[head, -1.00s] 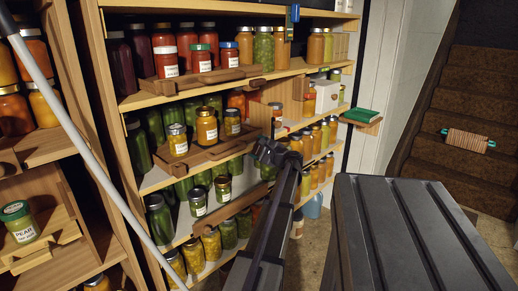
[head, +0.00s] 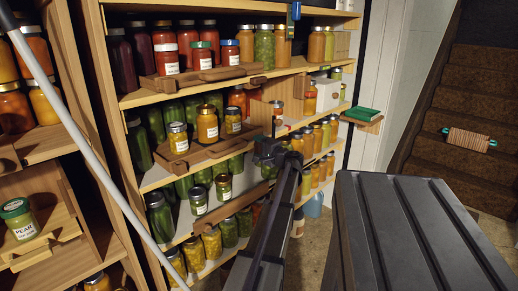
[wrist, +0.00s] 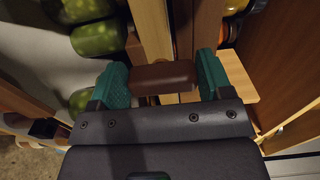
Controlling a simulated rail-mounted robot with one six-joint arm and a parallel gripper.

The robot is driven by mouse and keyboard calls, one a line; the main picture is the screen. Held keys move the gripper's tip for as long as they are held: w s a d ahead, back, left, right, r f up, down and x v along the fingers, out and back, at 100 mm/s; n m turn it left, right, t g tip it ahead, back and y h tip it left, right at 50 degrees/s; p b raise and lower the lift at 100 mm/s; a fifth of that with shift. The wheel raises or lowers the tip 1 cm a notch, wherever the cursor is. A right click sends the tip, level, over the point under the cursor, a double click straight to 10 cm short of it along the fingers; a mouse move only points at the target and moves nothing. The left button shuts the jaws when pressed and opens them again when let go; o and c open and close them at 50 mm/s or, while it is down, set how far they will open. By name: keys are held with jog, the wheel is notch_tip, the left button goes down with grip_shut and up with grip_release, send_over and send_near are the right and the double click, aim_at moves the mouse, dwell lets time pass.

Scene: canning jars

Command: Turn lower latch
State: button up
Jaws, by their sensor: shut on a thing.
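The brown wooden latch (wrist: 163,77) shows in the wrist view as a rounded block lying across between my two green finger pads. My gripper (wrist: 165,80) is shut on it, with one pad at each end of the block. In the head view my gripper (head: 268,150) is at the shelf front, near the lower end of a vertical wooden board (head: 256,112). There the gripper hides the latch, so its exact angle on the shelf cannot be told from that view.
Shelves with several rows of jars stand close behind and left of my gripper. Wooden bars, one of them on the upper shelf (head: 220,73), front some jars. A pale pole (head: 75,130) crosses the left side.

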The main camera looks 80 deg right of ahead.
dwell(0.4)
jog(key=o, duration=0.9)
jog(key=v, duration=1)
jog(key=shift+s+a, duration=0.25)
jog(key=shift+s, duration=0.1)
